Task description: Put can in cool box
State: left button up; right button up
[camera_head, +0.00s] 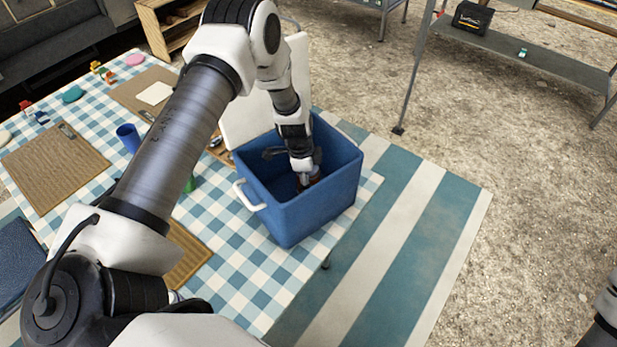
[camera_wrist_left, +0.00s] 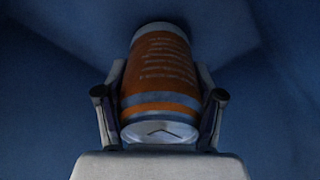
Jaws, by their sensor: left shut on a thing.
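The blue cool box (camera_head: 313,216) stands open on the checked table, its white lid raised behind it. My left arm reaches down into it from above. My left gripper (camera_head: 306,178) is inside the box, below the rim. In the left wrist view my left gripper (camera_wrist_left: 160,105) is shut on an orange can (camera_wrist_left: 160,72) with silver ends, one finger on each side. Blue box walls surround the can there. In the head view only a small part of the can shows at the fingers. I cannot tell whether it touches the box floor. My right gripper is not in view.
A white handle (camera_head: 249,196) sticks out from the box's left side. The checked table (camera_head: 262,268) also holds wooden boards (camera_head: 52,168), a blue cup (camera_head: 128,137) and small items at the far left. A striped mat (camera_head: 420,235) and open ground lie to the right.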

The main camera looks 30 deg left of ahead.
pick_arm(q)
jog(key=shift+f+b, duration=0.15)
jog(key=shift+b, duration=0.15)
jog(key=o, duration=1.6)
jog(key=shift+r+p, duration=0.35)
jog(key=shift+r, duration=0.05)
jog(key=r, duration=0.3)
jog(key=a+r+b, duration=0.1)
jog(key=r, duration=0.7)
jog(key=shift+s+a+r+b, duration=0.2)
jog(key=shift+s+a+b, duration=0.1)
jog(key=shift+s+b, duration=0.1)
